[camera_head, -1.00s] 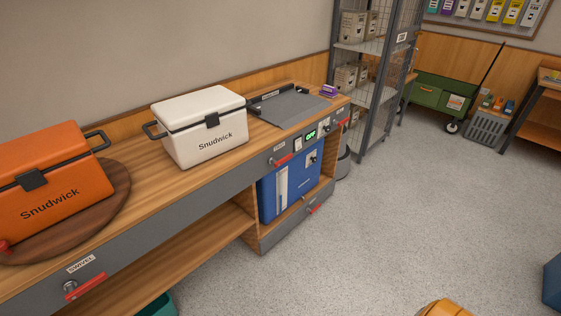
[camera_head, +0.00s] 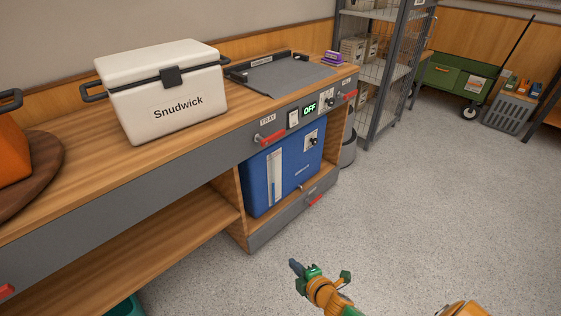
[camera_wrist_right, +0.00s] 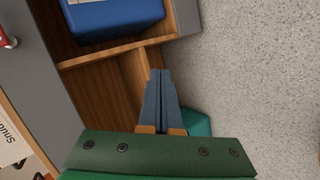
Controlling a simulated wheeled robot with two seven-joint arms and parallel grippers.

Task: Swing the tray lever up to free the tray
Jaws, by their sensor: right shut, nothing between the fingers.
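The red tray lever (camera_head: 270,138) is on the grey front panel of the bench, under a small label reading TRAY. It lies close to level, with its handle pointing to the right. The grey tray (camera_head: 287,78) is set on the bench top behind and above it. My right gripper (camera_head: 293,264) is low in front of the bench, over the floor, well apart from the lever. In the right wrist view its two fingers (camera_wrist_right: 161,75) are together and empty. The left gripper is in neither view.
A white Snudwick cooler (camera_head: 165,95) stands on the bench left of the tray. A blue unit (camera_head: 285,170) sits in the bay below. A display reading OFF (camera_head: 310,108) and another red lever (camera_head: 350,94) are right of the tray lever. The floor (camera_head: 420,190) in front is clear.

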